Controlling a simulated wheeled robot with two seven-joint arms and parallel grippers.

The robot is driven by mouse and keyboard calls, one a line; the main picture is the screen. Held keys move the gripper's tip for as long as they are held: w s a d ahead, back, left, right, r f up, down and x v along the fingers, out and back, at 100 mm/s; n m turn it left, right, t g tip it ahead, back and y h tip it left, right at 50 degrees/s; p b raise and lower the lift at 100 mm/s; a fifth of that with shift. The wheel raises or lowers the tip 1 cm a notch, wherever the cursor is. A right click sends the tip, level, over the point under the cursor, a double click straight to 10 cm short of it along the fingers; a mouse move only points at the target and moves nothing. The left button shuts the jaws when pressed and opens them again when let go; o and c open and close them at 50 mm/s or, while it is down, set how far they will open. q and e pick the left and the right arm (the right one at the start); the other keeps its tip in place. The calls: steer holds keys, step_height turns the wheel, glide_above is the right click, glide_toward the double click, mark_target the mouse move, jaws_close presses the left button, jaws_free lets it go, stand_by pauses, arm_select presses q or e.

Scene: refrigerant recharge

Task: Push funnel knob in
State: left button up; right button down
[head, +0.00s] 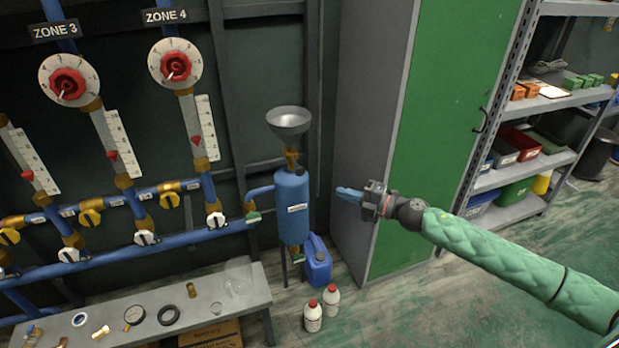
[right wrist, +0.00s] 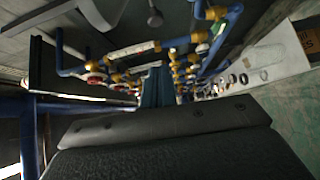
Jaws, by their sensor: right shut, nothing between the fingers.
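A grey metal funnel (head: 289,123) stands upright above a blue tank (head: 292,206). A brass fitting (head: 291,158) joins the two. My right gripper (head: 343,193) is shut and empty, to the right of the tank and lower than the funnel. Its blue fingers point left toward the tank, with a visible gap in the picture. The fingers (right wrist: 157,86) also show in the right wrist view, pointing toward the pipework. My left gripper is not in view.
A blue pipe (head: 225,233) with several valves runs left from the tank. A bench (head: 240,292) with loose parts stands in front. A blue canister (head: 318,262) and white bottles (head: 313,317) stand on the floor. A green cabinet door (head: 440,130) is behind my right arm.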

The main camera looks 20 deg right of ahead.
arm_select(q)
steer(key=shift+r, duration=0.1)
arm_select(e)
steer(key=shift+a, duration=0.1)
steer(key=p, duration=0.3)
glide_toward(297, 173)
steer(key=s+a+x, duration=0.1)
steer(key=x, duration=0.4)
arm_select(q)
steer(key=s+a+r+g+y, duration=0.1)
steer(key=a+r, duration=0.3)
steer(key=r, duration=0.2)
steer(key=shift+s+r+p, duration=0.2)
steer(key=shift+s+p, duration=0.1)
arm_select(e)
steer(key=shift+w+d+f, duration=0.1)
steer(key=shift+w+d, duration=0.1)
steer(key=shift+w, duration=0.6)
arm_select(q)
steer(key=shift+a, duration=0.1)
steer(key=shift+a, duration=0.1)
arm_select(e)
steer(key=shift+w, duration=0.1)
